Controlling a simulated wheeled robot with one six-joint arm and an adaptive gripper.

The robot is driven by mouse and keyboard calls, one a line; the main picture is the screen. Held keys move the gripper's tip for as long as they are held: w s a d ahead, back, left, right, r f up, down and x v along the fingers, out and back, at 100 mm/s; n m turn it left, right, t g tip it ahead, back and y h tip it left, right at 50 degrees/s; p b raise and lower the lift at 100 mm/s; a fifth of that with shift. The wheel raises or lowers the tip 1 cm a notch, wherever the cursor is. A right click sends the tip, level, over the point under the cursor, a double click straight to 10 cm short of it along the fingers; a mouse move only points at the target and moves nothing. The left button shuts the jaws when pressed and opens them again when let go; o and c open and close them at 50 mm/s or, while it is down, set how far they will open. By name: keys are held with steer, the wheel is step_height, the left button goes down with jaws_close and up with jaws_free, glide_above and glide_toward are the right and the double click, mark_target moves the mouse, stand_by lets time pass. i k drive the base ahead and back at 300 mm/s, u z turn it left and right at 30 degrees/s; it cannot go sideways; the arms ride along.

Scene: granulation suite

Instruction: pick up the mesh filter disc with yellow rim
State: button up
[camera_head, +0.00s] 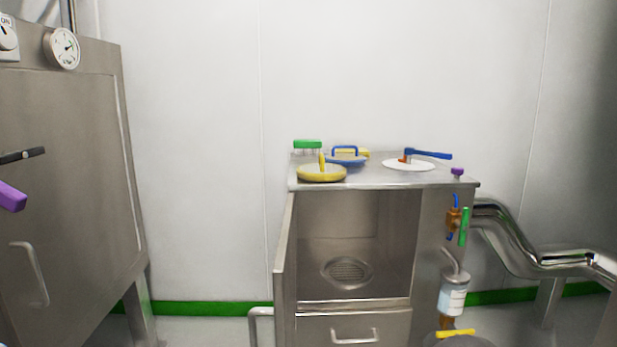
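The mesh filter disc with yellow rim (321,174) lies flat on the front left of the steel cabinet's top. A yellow upright handle (322,160) rises from its middle. Its left edge is near the left edge of the top. My gripper is not in this view.
On the steel top (385,178) are a blue-handled disc (346,160), a green-handled item (307,145), a white disc (395,165) with a blue-handled valve (428,154), and a purple knob (457,171). The cabinet's open compartment (347,272) faces me. Pipes (520,250) stand right, a steel unit (70,180) left.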

mark_target(321, 171)
steer(key=u, duration=0.5)
steer(key=k, duration=1.15)
steer(key=u, duration=0.55)
steer(key=i, duration=1)
steer(key=z, duration=1)
steer(key=i, duration=0.8)
steer(key=z, duration=0.7)
